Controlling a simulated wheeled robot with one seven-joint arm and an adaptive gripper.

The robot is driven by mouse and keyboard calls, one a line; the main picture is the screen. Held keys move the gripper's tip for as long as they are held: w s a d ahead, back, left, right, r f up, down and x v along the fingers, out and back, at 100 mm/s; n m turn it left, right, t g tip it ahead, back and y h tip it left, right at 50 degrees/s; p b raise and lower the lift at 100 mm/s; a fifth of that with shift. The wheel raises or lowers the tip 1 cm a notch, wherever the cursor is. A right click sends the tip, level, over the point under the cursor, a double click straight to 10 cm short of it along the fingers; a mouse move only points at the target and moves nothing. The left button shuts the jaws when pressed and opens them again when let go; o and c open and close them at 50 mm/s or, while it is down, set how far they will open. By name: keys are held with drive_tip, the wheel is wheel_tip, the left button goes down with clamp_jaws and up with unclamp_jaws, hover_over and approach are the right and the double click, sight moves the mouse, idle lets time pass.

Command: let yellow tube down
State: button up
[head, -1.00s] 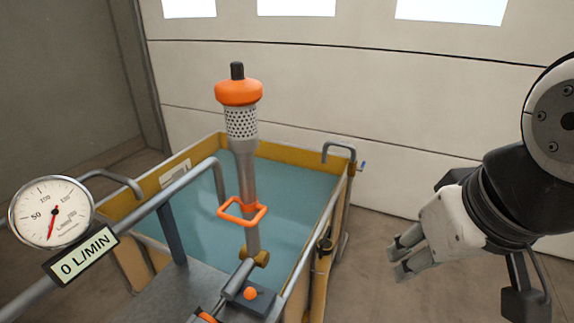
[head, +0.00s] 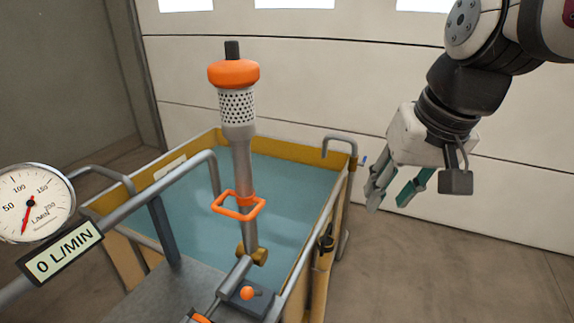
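A grey tube (head: 243,170) stands nearly upright over the tank, leaning slightly. It has a perforated strainer (head: 238,107) near its top, an orange collar (head: 233,74) with a black tip above, and an orange loop handle (head: 239,205) lower down. A brass elbow (head: 252,254) joins its foot. I see no tube that is clearly yellow. My gripper (head: 388,202) hangs to the right of the tank, pointing down, well apart from the tube. Its two fingers are spread with nothing between them.
The tank (head: 318,208) has a yellow rim and holds blue-green water. Grey rails (head: 140,204) and a dial gauge (head: 32,204) stand at left. A sign (head: 61,252) reads 0 L/MIN. An orange knob (head: 247,293) sits in front. The floor at right is clear.

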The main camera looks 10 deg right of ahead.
drive_tip(key=w+d+f+m+g+y+b, duration=0.1)
drive_tip(key=w+f+b, duration=0.3)
drive_tip(key=w, duration=0.5)
drive_tip(key=w+d+f+m+b, duration=0.1)
drive_tip(key=w+f+b, duration=0.1)
drive_tip(key=w+f, duration=0.6)
drive_tip(key=m+g+b, duration=0.2)
drive_tip(key=b, duration=0.4)
approach(328, 231)
drive_tip(key=f, duration=0.2)
drive_tip(key=a+f+b, duration=0.1)
drive_tip(key=f, duration=0.5)
drive_tip(key=shift+w+a+b, duration=0.2)
drive_tip(key=shift+a+b, duration=0.1)
drive_tip(key=shift+b, duration=0.05)
clamp_jaws()
